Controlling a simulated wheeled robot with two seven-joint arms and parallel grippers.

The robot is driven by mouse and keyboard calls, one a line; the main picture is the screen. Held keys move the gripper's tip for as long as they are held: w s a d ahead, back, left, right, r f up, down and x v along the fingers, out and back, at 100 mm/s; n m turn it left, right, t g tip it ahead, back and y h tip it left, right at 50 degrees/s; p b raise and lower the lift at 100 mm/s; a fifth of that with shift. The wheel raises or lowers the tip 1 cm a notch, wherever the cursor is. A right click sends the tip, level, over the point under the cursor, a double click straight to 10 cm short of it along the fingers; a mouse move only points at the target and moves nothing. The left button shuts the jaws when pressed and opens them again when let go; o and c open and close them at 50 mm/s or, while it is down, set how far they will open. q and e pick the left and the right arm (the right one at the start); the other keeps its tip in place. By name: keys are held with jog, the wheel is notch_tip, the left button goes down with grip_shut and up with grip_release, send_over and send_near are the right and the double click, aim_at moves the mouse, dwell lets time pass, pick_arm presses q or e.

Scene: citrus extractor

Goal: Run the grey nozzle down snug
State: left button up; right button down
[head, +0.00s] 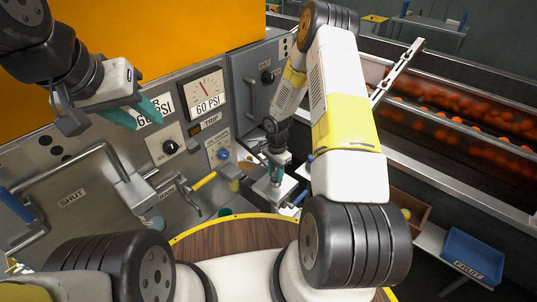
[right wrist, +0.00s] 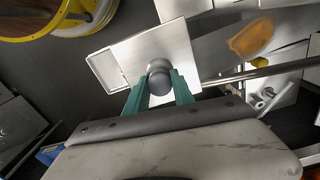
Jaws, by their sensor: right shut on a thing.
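The grey nozzle (right wrist: 159,78) shows in the right wrist view as a dark grey rounded piece at the middle of a pale square plate (right wrist: 185,50). My right gripper (right wrist: 159,92) is shut on it, with a teal finger on each side. In the head view my right gripper (head: 277,163) points down just above a pale metal block (head: 268,190), and the nozzle is hard to make out there. Whether the nozzle touches the plate fully cannot be told. My left gripper (head: 148,114) is empty, its teal fingers apart, in front of the panel.
The grey panel carries a 60 PSI gauge (head: 207,94), a black knob (head: 170,147) and a yellow-handled lever (head: 203,182). A large bent handle (head: 100,160) juts out at left. A conveyor of oranges (head: 440,118) and a blue tray (head: 472,256) lie at right.

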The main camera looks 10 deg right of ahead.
jog(key=m, duration=0.5)
jog(key=shift+a, duration=0.1)
jog(key=m, duration=0.5)
jog(key=shift+m, duration=0.3)
jog(key=c, duration=1.3)
grip_release()
